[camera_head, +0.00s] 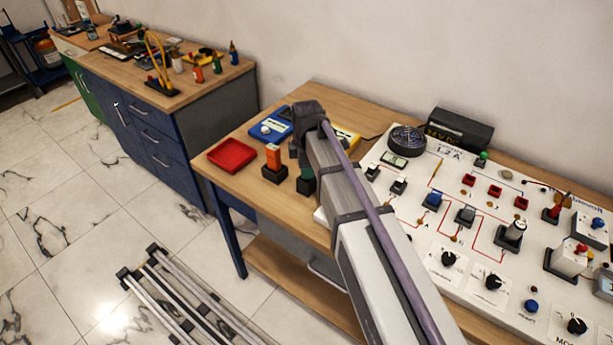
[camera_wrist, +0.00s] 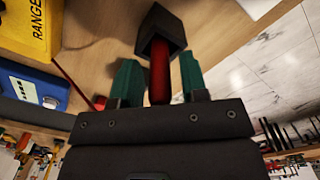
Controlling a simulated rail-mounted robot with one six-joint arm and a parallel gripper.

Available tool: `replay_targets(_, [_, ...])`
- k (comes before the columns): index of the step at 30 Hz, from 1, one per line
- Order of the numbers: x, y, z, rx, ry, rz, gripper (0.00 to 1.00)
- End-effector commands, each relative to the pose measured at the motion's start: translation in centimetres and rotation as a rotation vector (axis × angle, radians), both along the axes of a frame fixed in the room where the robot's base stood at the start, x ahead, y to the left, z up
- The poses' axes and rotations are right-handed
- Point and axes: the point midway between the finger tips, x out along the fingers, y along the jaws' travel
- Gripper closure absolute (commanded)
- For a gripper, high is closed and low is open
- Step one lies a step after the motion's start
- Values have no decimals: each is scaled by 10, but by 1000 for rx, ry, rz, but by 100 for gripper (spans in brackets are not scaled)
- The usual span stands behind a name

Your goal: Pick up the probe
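In the wrist view, a red probe (camera_wrist: 160,75) runs between my gripper's teal fingers (camera_wrist: 160,85) to a dark block-shaped holder (camera_wrist: 162,30). The fingers stand apart with a narrow gap on either side of the probe. An orange piece (camera_head: 273,155) stands upright in a black base (camera_head: 275,173) just left of my gripper.
A red tray (camera_head: 231,155) is at the bench's left edge. A blue meter (camera_head: 270,126) and a yellow meter (camera_head: 347,139) lie behind my gripper. A white panel (camera_head: 420,215) with switches and knobs fills the right side. Bare wood shows near the front left.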

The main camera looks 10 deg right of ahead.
Motion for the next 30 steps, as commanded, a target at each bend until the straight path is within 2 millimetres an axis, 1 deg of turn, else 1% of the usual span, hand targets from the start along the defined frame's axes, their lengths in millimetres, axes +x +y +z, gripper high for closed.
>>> replay_targets(1, [0,0,0,0,0,0,64])
replay_targets(2, [0,0,0,0,0,0,67])
replay_targets(12, [0,0,0,0,0,0,100])
replay_targets(20, [0,0,2,0,0,0,100])
replay_targets(23, [0,0,12,0,0,0,100])
replay_targets(25, [0,0,26,0,0,0,100])
replay_targets(30, [0,0,69,0,0,0,100])
